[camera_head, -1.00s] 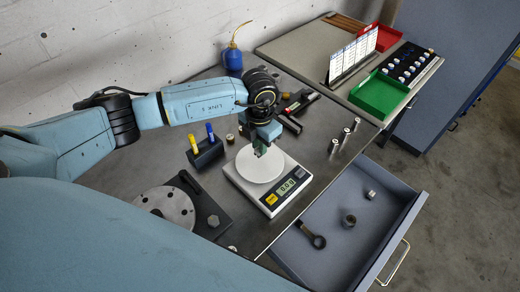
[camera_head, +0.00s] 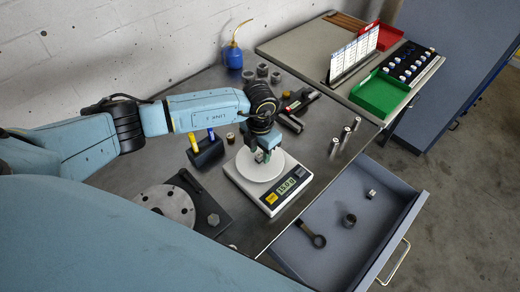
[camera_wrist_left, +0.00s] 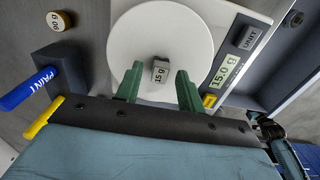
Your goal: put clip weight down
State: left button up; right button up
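The clip weight (camera_wrist_left: 160,72), a small grey block marked 15 g, stands on the round white pan (camera_wrist_left: 190,32) of the scale. The scale display (camera_wrist_left: 225,70) reads 15.0 in the left wrist view. My left gripper (camera_head: 263,157) is low over the pan in the head view. In the left wrist view its green fingers (camera_wrist_left: 159,69) are spread on both sides of the weight, with a visible gap on each side. The weight is hidden by the gripper in the head view.
A dark holder (camera_head: 206,152) with a yellow and a blue marker stands left of the scale (camera_head: 269,205). Metal cylinders (camera_head: 345,138) stand to the right. An open drawer (camera_head: 335,260) lies in front.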

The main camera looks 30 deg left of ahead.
aim_at(260, 155)
pick_arm(q)
jog(key=shift+r, duration=0.1)
notch_tip(260, 155, up, 12)
jog(key=shift+r+b, duration=0.15)
jog(key=shift+b, duration=0.2)
dwell(0.5)
